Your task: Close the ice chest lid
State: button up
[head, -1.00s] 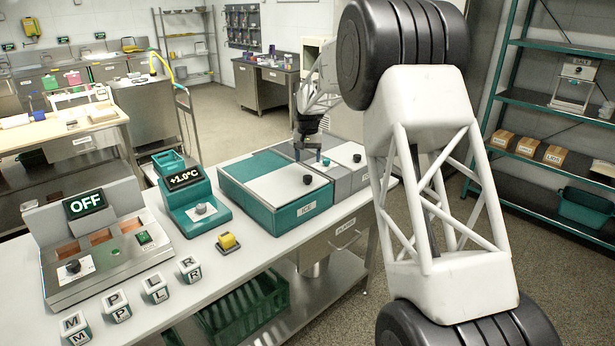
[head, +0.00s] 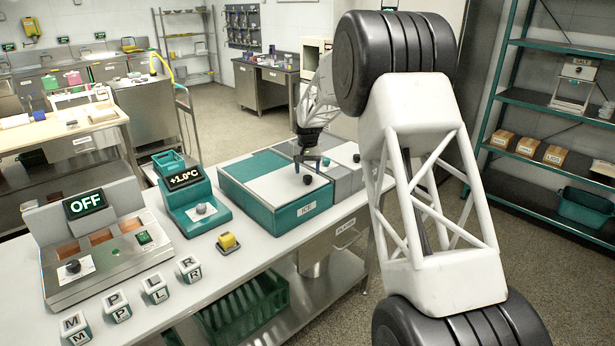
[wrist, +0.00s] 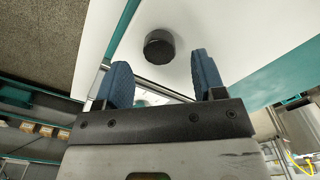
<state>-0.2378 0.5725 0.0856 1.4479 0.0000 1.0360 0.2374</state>
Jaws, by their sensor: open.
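The ice chest (head: 285,217) is a teal box labelled ICE on the counter. Its white lid (head: 270,184) lies flat on top with a black round knob (head: 307,179) near its right end. A teal strip shows along the chest's back left, beside the lid; I cannot tell how deep it is. My gripper (head: 308,163) is open with blue fingers, pointing down just above and behind the knob. In the wrist view the knob (wrist: 159,46) appears ahead of the gap between my open fingers (wrist: 160,68), apart from both, with the white lid (wrist: 225,30) behind it.
A grey unit (head: 345,172) with another black knob adjoins the chest's right side. A teal device reading +1.0°C (head: 190,200), a yellow button (head: 228,241) and several lettered cubes stand left on the counter. My arm blocks the right side.

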aim_at(310, 178)
jog(key=shift+f, duration=1.6)
grip_shut()
jog(key=shift+s+d, duration=0.45)
grip_release()
jog(key=shift+d, duration=0.1)
jog(key=shift+r, duration=0.15)
jog(key=shift+r, duration=3.75)
